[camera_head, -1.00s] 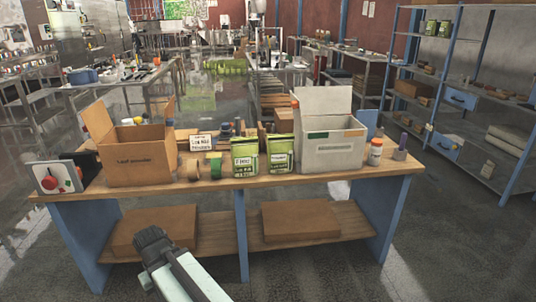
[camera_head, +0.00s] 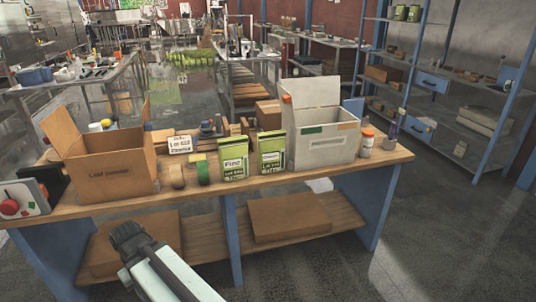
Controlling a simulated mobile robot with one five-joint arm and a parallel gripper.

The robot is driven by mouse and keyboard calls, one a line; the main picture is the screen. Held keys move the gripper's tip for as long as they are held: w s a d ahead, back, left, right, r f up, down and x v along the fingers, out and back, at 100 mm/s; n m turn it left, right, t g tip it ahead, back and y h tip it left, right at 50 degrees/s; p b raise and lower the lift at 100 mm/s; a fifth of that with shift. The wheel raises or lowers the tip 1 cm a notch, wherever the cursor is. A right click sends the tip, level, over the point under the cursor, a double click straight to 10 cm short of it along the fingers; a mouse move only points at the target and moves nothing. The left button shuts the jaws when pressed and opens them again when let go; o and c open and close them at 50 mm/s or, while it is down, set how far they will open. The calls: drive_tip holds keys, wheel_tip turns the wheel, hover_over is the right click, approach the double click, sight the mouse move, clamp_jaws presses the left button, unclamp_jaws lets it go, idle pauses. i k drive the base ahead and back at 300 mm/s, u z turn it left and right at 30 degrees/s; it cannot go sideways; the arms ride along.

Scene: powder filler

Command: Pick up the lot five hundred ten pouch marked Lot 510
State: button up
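Two green and white pouches stand upright side by side on the wooden table (camera_head: 345,169). The left pouch (camera_head: 234,160) reads "Fine" at the top; the right pouch (camera_head: 271,153) has a similar label. The lot lines on both are too small to read surely, so I cannot tell which is Lot 510. A white card (camera_head: 181,145) with small lot text stands left of them. My gripper (camera_head: 126,234) is low in front of the table, left of and below the pouches, apart from them. Its dark fingers are seen from behind, and their opening does not show.
An open cardboard box (camera_head: 107,173) stands left of the pouches, tape rolls (camera_head: 190,173) between. An open white box (camera_head: 322,142) stands close on their right, with an orange-capped bottle (camera_head: 366,143) beyond. A red-button panel (camera_head: 14,205) sits at the left end. Floor at right is clear.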

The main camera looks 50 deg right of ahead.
sight(271, 150)
drive_tip(key=i, duration=0.95)
drive_tip(key=z, duration=0.05)
